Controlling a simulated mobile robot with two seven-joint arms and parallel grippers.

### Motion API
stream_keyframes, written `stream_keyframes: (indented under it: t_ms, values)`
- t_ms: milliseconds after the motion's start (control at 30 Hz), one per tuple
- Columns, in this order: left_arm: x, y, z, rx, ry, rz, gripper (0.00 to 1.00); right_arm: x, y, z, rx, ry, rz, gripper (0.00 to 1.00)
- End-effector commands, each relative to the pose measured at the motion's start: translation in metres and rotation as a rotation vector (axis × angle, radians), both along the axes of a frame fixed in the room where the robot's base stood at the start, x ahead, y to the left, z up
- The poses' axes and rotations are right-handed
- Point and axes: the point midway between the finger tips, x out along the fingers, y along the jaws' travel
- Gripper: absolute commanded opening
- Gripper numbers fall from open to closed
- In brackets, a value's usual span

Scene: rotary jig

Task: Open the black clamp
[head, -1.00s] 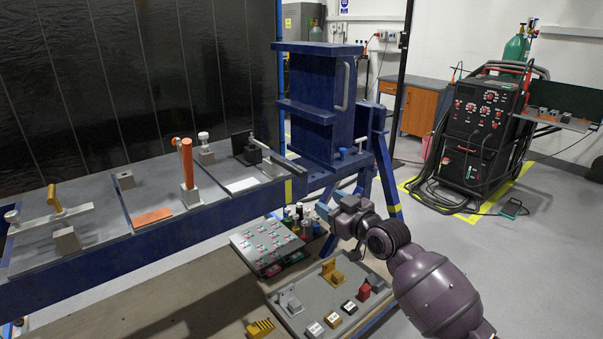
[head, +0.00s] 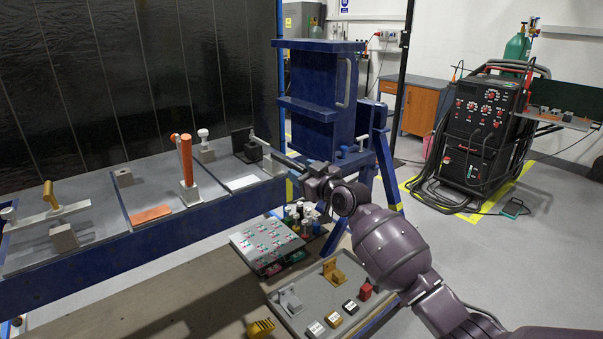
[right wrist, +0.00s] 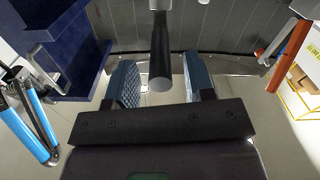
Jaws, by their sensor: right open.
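The black clamp (head: 250,148) stands at the right end of the blue bench, on the last grey plate. Its lever (head: 284,160) sticks out to the right, toward my right gripper (head: 306,172). In the right wrist view the dark lever end (right wrist: 160,62) points at the camera, between the two open fingers of my right gripper (right wrist: 160,85). Gaps show between the lever and both fingers. My left gripper is in neither view.
An orange-handled clamp (head: 187,160) and a yellow-handled clamp (head: 50,198) stand further left on the bench. A blue fixture (head: 316,100) rises just behind my right gripper. A button panel (head: 268,242) and a parts tray (head: 300,320) lie below.

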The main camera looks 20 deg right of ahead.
Motion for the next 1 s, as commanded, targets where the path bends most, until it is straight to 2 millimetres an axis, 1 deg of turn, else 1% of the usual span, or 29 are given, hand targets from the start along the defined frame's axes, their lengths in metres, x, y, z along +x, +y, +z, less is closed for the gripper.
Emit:
stream_keyframes:
  t_ms: [133, 400, 667, 700, 733, 1000]
  values:
    - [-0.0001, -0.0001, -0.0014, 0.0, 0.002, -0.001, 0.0, 0.0053, 0.0021, -0.0005, 0.0, 0.001, 0.0, 0.48]
    - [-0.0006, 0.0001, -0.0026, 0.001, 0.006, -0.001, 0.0, 0.0058, 0.0024, 0.0002, 0.0, 0.0, 0.0, 0.48]
    - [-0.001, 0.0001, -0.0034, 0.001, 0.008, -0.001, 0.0, 0.0057, 0.0022, 0.0003, 0.0, 0.0, 0.0, 0.09]
    - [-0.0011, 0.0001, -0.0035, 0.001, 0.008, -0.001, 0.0, 0.0057, 0.0021, 0.0003, 0.0, 0.0, 0.0, 0.03]
    - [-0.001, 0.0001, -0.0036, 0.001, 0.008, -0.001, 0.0, 0.0057, 0.0021, 0.0002, 0.0, 0.0, 0.0, 0.0]
    - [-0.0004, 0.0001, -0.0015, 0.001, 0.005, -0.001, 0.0, 0.0057, 0.0021, 0.002, -0.002, 0.003, 0.0, 0.0]
